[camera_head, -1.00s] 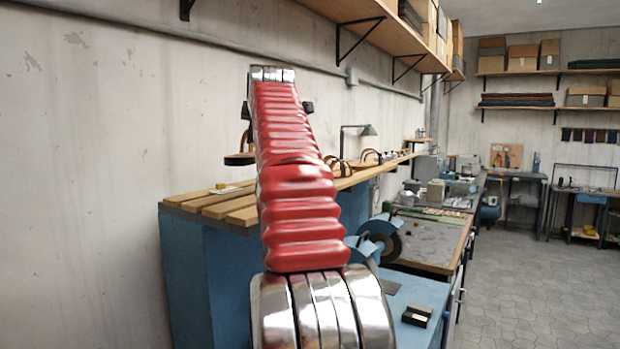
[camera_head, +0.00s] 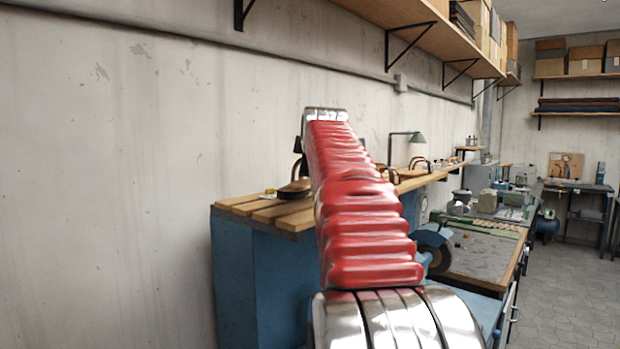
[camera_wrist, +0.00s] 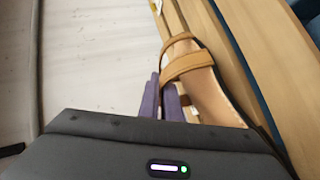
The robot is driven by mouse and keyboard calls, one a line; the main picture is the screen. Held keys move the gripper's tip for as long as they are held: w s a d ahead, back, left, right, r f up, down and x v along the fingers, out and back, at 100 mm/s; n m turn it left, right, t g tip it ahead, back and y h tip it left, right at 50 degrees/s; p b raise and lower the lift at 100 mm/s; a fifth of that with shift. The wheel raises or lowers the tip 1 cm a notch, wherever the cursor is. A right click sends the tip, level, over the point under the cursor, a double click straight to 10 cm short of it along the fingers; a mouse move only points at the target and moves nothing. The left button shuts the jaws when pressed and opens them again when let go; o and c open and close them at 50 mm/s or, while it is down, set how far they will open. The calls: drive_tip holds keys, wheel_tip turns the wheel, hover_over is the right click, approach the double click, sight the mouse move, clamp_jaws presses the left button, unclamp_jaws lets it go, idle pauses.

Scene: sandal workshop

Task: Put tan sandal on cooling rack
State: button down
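The tan sandal (camera_wrist: 187,62), with tan straps and a pale insole, fills the upper middle of the wrist view. In the head view the sandal (camera_head: 293,190) shows small and dark-soled, low at the slats; I cannot tell whether it touches them. The cooling rack (camera_head: 262,204) is a row of wooden slats on a blue cabinet, and its slats (camera_wrist: 242,75) run under and right of the sandal in the wrist view. My gripper (camera_wrist: 161,97) has its purple fingers close together at the sandal's left edge, seemingly gripping the strap's side. Its fingertips are hidden in the head view.
The wall (camera_head: 140,130) stands close behind the rack. A small yellow object (camera_head: 270,191) lies on the slats left of the sandal. A green lamp (camera_head: 417,143), more sandals and a grinding wheel (camera_head: 436,250) are right of my arm. A shelf (camera_head: 400,22) hangs above.

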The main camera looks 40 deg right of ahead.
drive_tip(key=shift+f, duration=0.15)
drive_tip(key=shift+f, duration=1.85)
drive_tip(key=c, duration=2)
unclamp_jaws()
drive_tip(key=v, duration=1.2)
